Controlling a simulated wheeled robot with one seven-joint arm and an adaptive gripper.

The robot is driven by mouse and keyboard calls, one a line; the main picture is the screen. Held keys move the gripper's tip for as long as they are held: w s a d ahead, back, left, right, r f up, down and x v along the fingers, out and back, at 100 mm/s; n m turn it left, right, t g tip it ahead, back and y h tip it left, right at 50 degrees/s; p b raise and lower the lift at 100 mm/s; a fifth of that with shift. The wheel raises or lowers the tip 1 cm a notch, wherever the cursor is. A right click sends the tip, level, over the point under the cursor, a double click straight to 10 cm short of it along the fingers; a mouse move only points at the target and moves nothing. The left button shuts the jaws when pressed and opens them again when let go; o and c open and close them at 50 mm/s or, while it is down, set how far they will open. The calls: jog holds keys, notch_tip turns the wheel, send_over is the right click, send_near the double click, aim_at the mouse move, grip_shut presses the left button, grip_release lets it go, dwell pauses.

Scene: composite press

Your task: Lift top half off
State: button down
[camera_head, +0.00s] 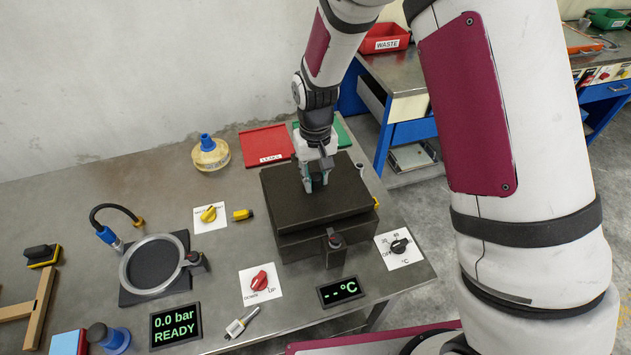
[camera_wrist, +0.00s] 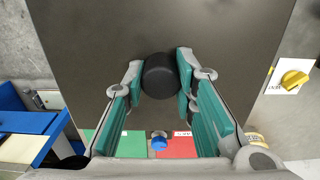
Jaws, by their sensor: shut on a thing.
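The composite press is a dark block with a top half (camera_head: 345,205) resting on a bottom half (camera_head: 305,246); a seam shows between them. Any gap between the halves is too small to tell. My gripper (camera_head: 316,184) comes down from above onto the middle of the top half. In the wrist view my gripper (camera_wrist: 160,78) has its green-padded fingers on both sides of a round black knob (camera_wrist: 160,72), shut on it. The flat dark face of the top half (camera_wrist: 130,30) fills most of that view. In the head view the knob is hidden by the fingers.
A black clamp handle (camera_head: 333,243) stands at the press front. Red knob (camera_head: 260,281), black dial (camera_head: 399,246) and displays (camera_head: 337,292) lie in front. A ring plate (camera_head: 152,268) with a hose is left. Red (camera_head: 266,144) and green mats lie behind. Bare table shows left of the press.

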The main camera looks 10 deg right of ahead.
jog(key=shift+w+r+p, duration=0.1)
jog(key=shift+r+p, duration=0.5)
jog(key=shift+r, duration=1.55)
